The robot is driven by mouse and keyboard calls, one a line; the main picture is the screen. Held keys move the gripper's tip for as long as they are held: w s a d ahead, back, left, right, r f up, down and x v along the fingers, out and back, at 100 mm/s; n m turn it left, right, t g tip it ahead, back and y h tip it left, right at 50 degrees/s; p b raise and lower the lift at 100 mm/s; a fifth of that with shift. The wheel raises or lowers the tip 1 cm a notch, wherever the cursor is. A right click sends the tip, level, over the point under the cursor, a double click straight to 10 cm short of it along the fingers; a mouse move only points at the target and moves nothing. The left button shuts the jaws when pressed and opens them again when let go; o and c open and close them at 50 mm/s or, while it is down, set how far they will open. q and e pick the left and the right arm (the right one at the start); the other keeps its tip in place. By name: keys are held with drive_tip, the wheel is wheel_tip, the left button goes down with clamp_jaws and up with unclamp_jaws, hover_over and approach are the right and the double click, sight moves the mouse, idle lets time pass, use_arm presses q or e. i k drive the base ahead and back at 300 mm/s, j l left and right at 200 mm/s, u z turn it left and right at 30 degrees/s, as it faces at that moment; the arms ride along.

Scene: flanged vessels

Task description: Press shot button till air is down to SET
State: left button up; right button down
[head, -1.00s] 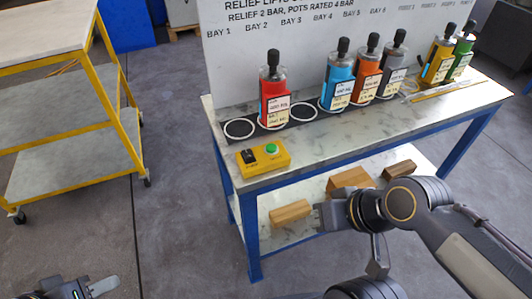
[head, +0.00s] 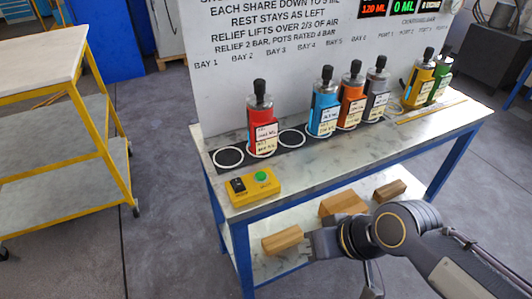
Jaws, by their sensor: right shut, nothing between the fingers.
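The shot button is the green button (head: 261,176) on a yellow control box (head: 252,188) at the front left of the bench top. A black switch (head: 238,185) sits beside it on the same box. My right gripper (head: 312,244) is low in front of the bench, below and to the right of the box, apart from the button. Its fingers are small here and hold nothing I can see. A display (head: 373,7) reading 120 ML in red and another display (head: 404,6) reading 0 ML in green are on the panel. My left gripper is out of view.
Red (head: 261,124), blue (head: 324,105), orange (head: 351,97) and grey pots stand in a row, with yellow (head: 419,80) and green ones at right. Wooden blocks (head: 283,240) lie on the lower shelf. A yellow trolley (head: 112,150) stands at left.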

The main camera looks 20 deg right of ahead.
sight(260, 176)
drive_tip(key=l+z, duration=0.95)
drive_tip(key=l, duration=0.15)
drive_tip(key=i+l+z, duration=0.1)
drive_tip(key=l+z, duration=0.4)
